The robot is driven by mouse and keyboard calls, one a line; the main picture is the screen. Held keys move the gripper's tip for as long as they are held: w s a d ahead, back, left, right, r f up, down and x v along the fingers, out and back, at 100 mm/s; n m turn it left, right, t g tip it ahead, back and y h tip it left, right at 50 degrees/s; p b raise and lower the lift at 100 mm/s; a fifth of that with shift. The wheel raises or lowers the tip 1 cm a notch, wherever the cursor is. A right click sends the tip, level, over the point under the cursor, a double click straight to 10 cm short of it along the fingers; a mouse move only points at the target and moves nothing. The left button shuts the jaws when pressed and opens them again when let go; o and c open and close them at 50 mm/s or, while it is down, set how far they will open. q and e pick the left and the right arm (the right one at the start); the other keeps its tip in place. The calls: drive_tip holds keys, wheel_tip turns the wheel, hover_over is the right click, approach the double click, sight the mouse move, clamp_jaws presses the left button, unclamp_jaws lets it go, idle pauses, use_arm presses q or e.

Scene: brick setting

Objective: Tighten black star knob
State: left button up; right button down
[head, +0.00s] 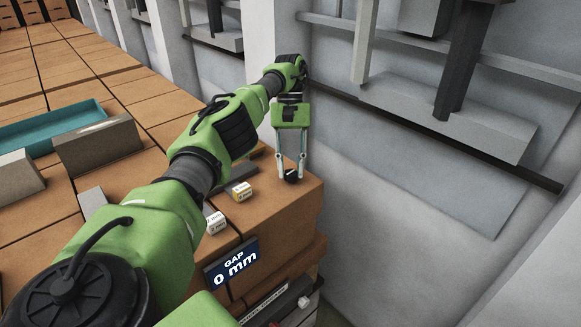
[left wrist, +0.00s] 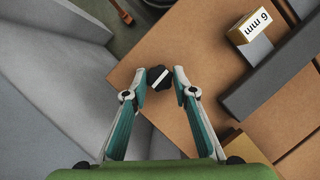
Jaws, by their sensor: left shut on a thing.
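The black star knob (head: 291,175) sits near the right end of the brown brick surface in the head view. It also shows in the left wrist view as a small black piece (left wrist: 157,77) near the brick edge. My left gripper (head: 290,178) reaches down over it, with one finger on each side. In the left wrist view the fingertips (left wrist: 159,78) are close around the knob, shut on it. The underside of the knob is hidden. My right gripper is not in view.
A yellow-and-white block (head: 241,191) and another small labelled block (head: 215,222) lie left of the knob. A sign (head: 231,262) reading "GAP 0 mm" is on the brick front. A teal tray (head: 55,128) lies further left. The grey wall stands to the right.

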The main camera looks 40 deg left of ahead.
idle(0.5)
use_arm(q)
drive_tip(key=o, duration=1.1)
